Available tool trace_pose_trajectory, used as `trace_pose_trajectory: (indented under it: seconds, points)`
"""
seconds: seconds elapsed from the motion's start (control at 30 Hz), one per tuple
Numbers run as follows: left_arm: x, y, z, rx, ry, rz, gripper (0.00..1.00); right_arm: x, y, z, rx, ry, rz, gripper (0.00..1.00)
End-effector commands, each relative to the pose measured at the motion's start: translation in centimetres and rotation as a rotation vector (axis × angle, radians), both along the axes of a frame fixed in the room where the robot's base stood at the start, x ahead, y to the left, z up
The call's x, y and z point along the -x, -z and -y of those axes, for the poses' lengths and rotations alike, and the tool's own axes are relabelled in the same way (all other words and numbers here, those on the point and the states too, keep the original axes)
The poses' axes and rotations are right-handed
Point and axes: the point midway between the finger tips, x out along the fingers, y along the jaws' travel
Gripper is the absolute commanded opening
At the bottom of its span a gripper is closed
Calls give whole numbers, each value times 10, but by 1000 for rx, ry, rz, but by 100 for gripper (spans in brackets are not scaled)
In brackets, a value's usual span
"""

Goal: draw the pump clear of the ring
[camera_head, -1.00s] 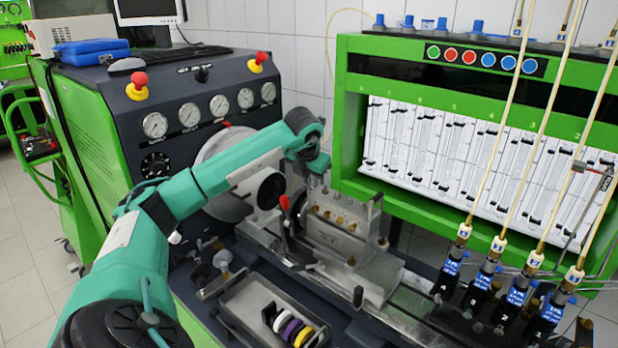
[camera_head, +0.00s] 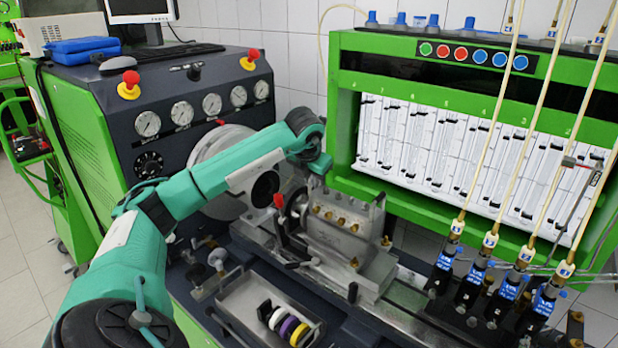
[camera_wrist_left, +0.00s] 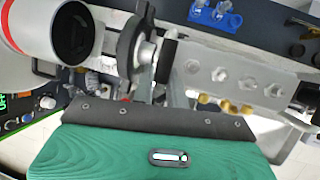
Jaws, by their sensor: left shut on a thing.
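The pump (camera_head: 345,222) is a grey metal block with a row of brass fittings, upright on the bench rail. It also shows in the left wrist view (camera_wrist_left: 235,78). The ring (camera_head: 298,203) is a dark round coupling at the pump's left end; the left wrist view shows it (camera_wrist_left: 138,45) beside a short black part on the pump's side. I cannot tell whether they still touch. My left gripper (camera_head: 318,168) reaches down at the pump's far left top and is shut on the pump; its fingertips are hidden. My right gripper is out of view.
A red-tipped lever (camera_head: 279,201) stands close in front of the ring. A metal tray (camera_head: 245,300) with coloured rings lies in front. The rail right of the pump (camera_head: 410,300) looks clear up to several blue-labelled injectors (camera_head: 480,275). The green test cabinet (camera_head: 400,205) stands behind.

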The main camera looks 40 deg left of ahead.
Motion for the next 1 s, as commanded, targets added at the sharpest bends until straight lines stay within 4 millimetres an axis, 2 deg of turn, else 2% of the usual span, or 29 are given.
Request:
trace_pose_trajectory:
  seconds: [1.0]
  points:
    - [-3,1,19,2,14,0,0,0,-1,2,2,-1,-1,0]
